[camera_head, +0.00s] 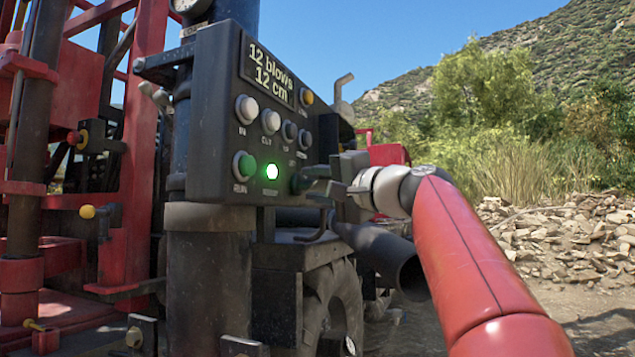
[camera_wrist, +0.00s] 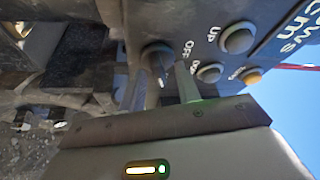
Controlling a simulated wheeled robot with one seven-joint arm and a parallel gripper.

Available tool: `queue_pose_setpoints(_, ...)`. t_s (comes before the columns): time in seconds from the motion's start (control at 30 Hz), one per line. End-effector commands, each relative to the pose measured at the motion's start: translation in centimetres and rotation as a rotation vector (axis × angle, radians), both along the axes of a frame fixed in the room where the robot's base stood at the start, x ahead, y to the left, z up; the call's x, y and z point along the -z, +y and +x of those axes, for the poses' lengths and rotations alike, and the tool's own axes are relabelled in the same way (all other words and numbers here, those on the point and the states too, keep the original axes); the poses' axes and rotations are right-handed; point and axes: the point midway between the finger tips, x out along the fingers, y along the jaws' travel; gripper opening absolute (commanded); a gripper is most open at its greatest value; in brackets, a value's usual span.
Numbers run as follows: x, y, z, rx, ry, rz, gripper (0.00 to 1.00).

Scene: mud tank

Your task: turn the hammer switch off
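The dark control panel (camera_head: 222,130) stands upright in the head view. Its display reads "12 blows 12 cm". The hammer switch (camera_head: 301,181) is a dark knob at the panel's lower right, partly hidden by my gripper (camera_head: 328,189). A green lamp (camera_head: 272,171) beside it is lit. In the wrist view the switch knob (camera_wrist: 157,57) sits just beyond my gripper (camera_wrist: 165,80), with the word OFF printed close by. My two fingers stand apart, one on each side of the knob. I cannot tell whether they touch it.
A green RUN button (camera_head: 244,165) and several pale buttons are on the panel near the switch. A dark pipe (camera_head: 385,250) lies below my gripper. The red rig frame (camera_head: 135,150) is at the left, and rubble (camera_head: 570,240) lies at the right.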

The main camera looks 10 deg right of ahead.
Motion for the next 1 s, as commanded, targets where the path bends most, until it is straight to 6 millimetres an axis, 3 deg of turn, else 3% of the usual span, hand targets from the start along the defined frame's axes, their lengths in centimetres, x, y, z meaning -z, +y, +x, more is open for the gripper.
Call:
queue_pose_setpoints(0.13, 0.03, -0.01, -0.01, 0.000, 0.000, 0.000, 0.33)
queue_pose_setpoints(0.4, 0.04, -0.02, -0.03, 0.000, 0.001, 0.000, 0.00)
queue_pose_setpoints(0.73, 0.22, -0.03, 0.01, -0.001, -0.018, -0.014, 0.00)
queue_pose_setpoints(1.0, 0.59, -0.09, 0.08, 0.000, -0.130, -0.095, 0.00)
